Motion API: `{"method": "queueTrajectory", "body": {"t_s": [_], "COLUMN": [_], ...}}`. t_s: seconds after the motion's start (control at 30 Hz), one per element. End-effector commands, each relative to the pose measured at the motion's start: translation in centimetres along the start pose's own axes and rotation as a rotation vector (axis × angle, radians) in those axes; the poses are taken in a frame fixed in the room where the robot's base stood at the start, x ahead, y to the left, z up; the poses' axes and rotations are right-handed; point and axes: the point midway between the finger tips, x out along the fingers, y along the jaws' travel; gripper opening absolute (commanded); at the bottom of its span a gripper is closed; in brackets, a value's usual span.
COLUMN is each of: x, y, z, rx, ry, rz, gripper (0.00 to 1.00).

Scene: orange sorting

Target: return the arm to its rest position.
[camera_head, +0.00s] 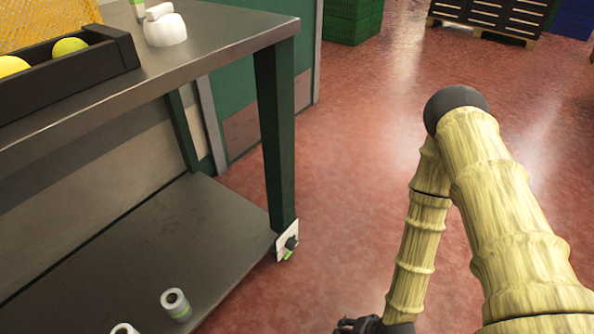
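My arm (500,200), in a pale yellow ribbed cover with a dark elbow, is folded at the right of the head view. Its lower part comes down to the bottom edge, over the red floor. Only a dark piece at the arm's end shows at the bottom edge, near the middle. The fingers of my gripper are out of the picture, so whether it is open or holds anything is hidden. The arm is clear of the table (215,55) to its left.
On the table are a black tray (85,85) with yellow fruit (69,47), a yellow crate (40,22) and a white dispenser (165,30). Rolls (175,304) lie on the lower shelf (190,230). Green crates (350,20) and dark crates (490,15) stand behind. The floor between is clear.

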Motion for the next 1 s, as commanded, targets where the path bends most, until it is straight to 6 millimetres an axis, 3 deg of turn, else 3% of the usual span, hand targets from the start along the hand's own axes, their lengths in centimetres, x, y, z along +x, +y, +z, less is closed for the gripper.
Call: {"method": "queueTrajectory", "body": {"t_s": [0.03,0.2,0.57,1.0], "x": [-1.4,-4.6,-10.0,-15.5], "y": [0.8,3.8,7.7,5.6], "z": [0.6,2.2,4.2,3.9], "rx": [-0.062,-0.244,-0.487,-0.497], "ry": [-0.011,-0.055,-0.158,-0.162], "rz": [0.050,0.189,0.365,0.370], "gripper": [0.59,0.59,0.59,0.59]}}
